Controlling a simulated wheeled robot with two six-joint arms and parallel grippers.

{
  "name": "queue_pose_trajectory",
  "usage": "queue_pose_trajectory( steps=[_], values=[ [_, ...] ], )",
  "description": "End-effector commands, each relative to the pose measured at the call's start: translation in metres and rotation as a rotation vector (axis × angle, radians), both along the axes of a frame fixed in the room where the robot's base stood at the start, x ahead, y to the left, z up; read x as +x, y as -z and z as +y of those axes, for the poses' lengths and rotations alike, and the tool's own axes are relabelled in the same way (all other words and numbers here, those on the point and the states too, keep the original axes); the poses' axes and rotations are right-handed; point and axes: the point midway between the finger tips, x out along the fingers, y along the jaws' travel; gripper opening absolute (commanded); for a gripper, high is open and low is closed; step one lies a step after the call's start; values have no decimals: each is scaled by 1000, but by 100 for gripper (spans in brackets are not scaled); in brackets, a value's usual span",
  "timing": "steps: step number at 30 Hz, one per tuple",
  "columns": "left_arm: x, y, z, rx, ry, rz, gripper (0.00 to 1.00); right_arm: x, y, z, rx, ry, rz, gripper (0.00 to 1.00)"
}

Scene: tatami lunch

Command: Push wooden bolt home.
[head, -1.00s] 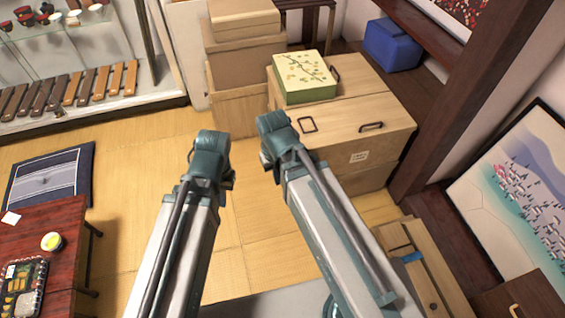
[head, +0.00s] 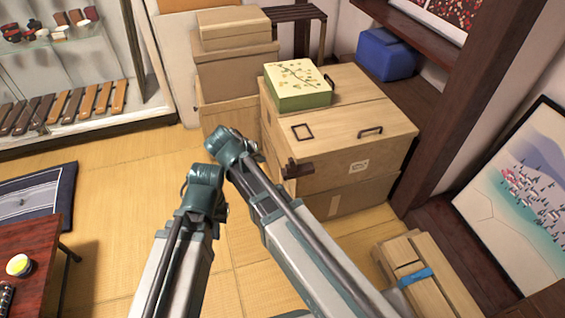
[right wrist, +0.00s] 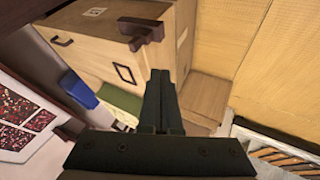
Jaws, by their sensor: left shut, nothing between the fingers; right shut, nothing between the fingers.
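A dark brown wooden bolt (head: 298,168) sticks out at the near left edge of the pale wooden chest (head: 355,140). In the right wrist view the bolt (right wrist: 145,32) stands out from the chest with a blocky end. My right gripper (right wrist: 160,72) is shut and empty, its fingertips pointing toward the chest, just below the bolt in the picture and seemingly apart from it. In the head view both my arms reach in from the bottom, the right one ending left of the bolt. Both grippers' fingers are hidden there, so my left gripper is not seen.
A green patterned box (head: 298,85) sits on the chest. Stacked cartons (head: 235,60) stand behind left. A pale wooden crate with a blue strap (head: 416,278) lies at the lower right. A red table (head: 25,250) is at the left. Tatami floor between is clear.

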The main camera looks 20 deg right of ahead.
Motion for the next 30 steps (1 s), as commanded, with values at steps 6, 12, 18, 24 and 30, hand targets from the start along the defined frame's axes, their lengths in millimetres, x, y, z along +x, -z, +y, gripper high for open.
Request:
queue_pose_trajectory(
  steps=[6, 12, 18, 24, 30],
  values=[
    [0, 0, 0, 0, 0, 0, 0, 0, 0, 0, 0, 0, 1, 0],
    [0, 9, 0, 1, 0, 0, 0, 3, 9, -4, 0, 1, 2, 0],
    [0, 36, 1, 3, 1, -1, 0, 14, 37, -17, 0, 3, 2, 0],
    [1, 64, 2, 8, 2, -2, 0, 28, 64, -33, 0, 3, 2, 0],
    [1, 88, 3, 12, 5, -5, 0, 40, 88, -48, 1, 2, 2, 0]
  ],
)
